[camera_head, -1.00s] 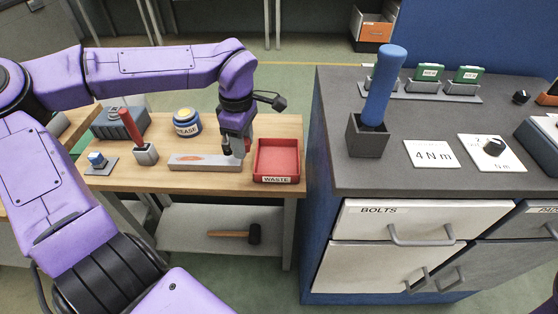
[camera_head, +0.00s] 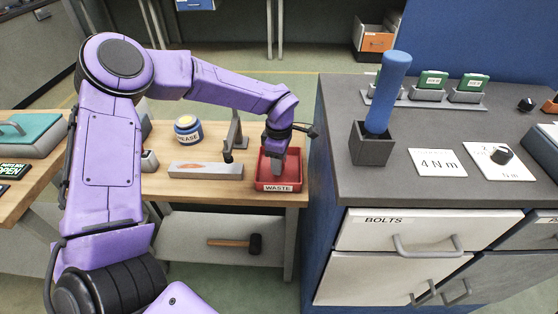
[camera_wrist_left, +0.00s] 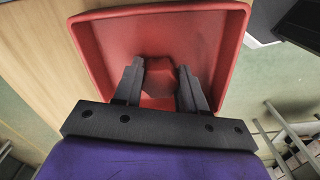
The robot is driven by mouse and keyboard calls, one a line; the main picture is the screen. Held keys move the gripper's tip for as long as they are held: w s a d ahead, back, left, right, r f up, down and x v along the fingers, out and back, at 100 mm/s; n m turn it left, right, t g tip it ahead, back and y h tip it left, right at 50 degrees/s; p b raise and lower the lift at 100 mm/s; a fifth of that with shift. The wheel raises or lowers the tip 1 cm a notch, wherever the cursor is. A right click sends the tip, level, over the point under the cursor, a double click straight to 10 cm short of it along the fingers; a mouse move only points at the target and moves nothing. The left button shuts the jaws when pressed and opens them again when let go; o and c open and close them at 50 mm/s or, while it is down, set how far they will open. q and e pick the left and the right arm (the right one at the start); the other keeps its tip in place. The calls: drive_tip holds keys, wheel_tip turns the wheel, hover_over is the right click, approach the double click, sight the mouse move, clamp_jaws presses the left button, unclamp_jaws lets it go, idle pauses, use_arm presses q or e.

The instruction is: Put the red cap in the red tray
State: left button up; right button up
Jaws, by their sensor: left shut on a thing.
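The red tray (camera_head: 263,182), labelled WASTE, sits at the right end of the wooden bench; it also fills much of the left wrist view (camera_wrist_left: 110,35). My left gripper (camera_head: 278,170) points down into the tray's area. In the left wrist view its two dark fingers (camera_wrist_left: 160,92) are shut on the red cap (camera_wrist_left: 160,75), which shows between them against the tray floor. I cannot tell whether the cap touches the floor. In the head view the cap is hidden by the gripper. My right gripper is not in view.
A grey upright fixture (camera_head: 233,140) and a grey block with an orange mark (camera_head: 205,170) stand left of the tray. A grease jar (camera_head: 187,130) is behind. The higher dark counter (camera_head: 400,180) with a blue-handled tool (camera_head: 387,90) rises close on the right.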

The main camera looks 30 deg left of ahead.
use_arm(q)
drive_tip(key=o, duration=1.2)
drive_tip(key=shift+f, duration=0.15)
drive_tip(key=shift+c, duration=0.2)
wheel_tip(320, 180, up, 12)
drive_tip(key=shift+r, duration=0.25)
